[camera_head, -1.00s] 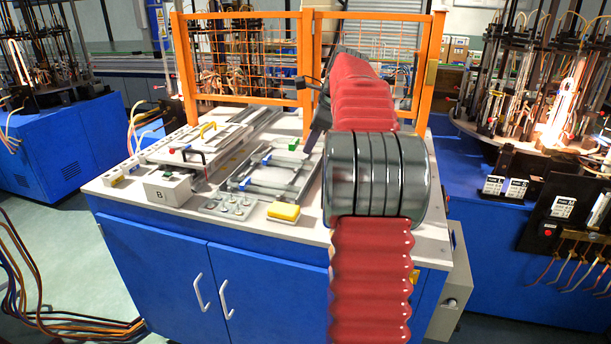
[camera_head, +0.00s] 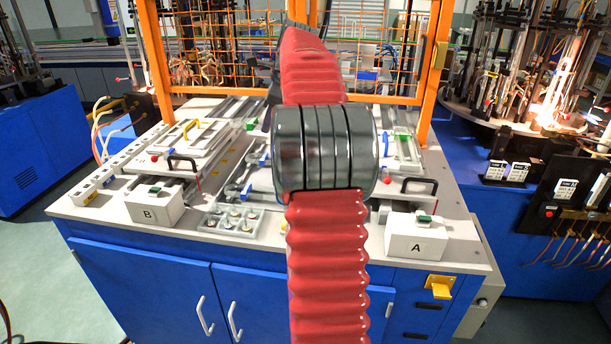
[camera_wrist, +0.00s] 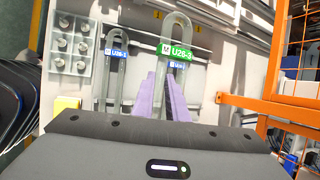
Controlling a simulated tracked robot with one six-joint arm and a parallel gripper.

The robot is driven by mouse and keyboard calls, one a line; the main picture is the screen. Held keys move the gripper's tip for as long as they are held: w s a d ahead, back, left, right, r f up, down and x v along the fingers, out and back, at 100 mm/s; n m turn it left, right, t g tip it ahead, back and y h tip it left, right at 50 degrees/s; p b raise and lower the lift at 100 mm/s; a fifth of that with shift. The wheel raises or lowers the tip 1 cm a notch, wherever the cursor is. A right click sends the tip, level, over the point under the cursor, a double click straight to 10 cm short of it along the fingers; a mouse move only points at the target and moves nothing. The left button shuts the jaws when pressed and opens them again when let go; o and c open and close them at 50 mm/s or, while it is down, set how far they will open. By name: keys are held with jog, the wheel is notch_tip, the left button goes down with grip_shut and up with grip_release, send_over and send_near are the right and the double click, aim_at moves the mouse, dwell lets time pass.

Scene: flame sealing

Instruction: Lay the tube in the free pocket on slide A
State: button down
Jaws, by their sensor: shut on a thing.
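My gripper (camera_wrist: 163,78) shows in the wrist view with two pale purple fingers, shut on a clear U-shaped tube (camera_wrist: 180,19) with a green tag reading U26-3. The tube's bend points to the top of the picture. A smaller blue tag shows just below the green one; I cannot tell what it belongs to. In the head view my arm hides the gripper and the tube. Slide A (camera_head: 403,152) stands at the right of the bench, behind the white box marked A (camera_head: 416,241), partly covered by my arm. Its pockets cannot be made out.
Another U-shaped tube (camera_wrist: 111,40) tagged U26-1 lies left of the held one. A tray of round studs (camera_wrist: 72,45) and a yellow block (camera_wrist: 66,106) are beside it. Slide B (camera_head: 180,150) and box B (camera_head: 153,206) stand left. An orange mesh fence (camera_head: 434,75) borders the bench's back.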

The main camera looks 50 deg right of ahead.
jog(key=shift+w, duration=0.35)
jog(key=shift+d, duration=0.1)
jog(key=shift+s, duration=0.1)
notch_tip(320, 180, down, 13)
jog(key=shift+f, duration=0.2)
dwell(0.3)
jog(key=shift+f, duration=2.1)
jog(key=c, duration=1.8)
grip_release()
jog(key=shift+o, duration=0.2)
